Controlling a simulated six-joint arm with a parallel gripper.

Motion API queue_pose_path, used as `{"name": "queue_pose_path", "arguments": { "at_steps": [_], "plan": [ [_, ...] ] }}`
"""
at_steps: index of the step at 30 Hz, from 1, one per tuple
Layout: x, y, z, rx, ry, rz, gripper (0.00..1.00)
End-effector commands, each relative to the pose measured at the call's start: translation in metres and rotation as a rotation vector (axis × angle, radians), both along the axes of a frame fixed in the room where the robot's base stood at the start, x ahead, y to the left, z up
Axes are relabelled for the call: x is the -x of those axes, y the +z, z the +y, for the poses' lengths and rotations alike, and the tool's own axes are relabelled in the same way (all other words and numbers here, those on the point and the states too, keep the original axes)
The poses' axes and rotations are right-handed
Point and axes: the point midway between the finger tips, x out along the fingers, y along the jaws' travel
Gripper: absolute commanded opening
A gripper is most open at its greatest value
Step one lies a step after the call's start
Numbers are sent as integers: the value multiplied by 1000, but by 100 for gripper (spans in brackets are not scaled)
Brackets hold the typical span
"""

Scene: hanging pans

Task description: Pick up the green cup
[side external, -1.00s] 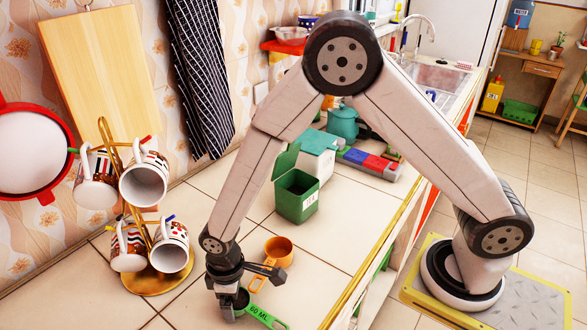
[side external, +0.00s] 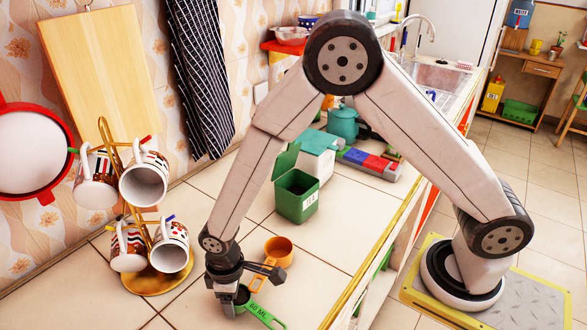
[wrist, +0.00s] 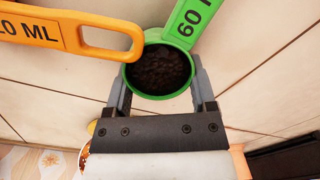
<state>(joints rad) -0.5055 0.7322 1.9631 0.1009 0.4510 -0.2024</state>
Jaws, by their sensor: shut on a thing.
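The green cup is a small measuring cup with a flat handle marked 60 ML. In the wrist view the green cup (wrist: 130,80) sits between the two fingers and holds dark, grainy stuff. In the side external view its green handle (side external: 264,316) points to the lower right, and the gripper hides most of its bowl. My gripper (side external: 236,300) is low at the tiled counter and shut on the cup; it also shows in the wrist view (wrist: 160,92). I cannot tell whether the cup touches the counter.
An orange measuring cup (side external: 279,250) stands close behind my gripper; its handle (wrist: 110,40) passes close to the green cup. A mug rack with several mugs (side external: 145,180) stands at left. A green box (side external: 297,203) stands farther back. The tiles at front left are clear.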

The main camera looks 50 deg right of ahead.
Motion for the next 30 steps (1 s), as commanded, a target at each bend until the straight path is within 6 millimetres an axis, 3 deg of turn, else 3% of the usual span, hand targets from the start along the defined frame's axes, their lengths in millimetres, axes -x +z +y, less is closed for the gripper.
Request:
{"name": "queue_pose_path", "arguments": {
  "at_steps": [14, 30],
  "plan": [
    [0, 6, 0, -1, 0, -1, 14],
    [1, 32, 0, 1, 0, 1, 14]
  ]
}}
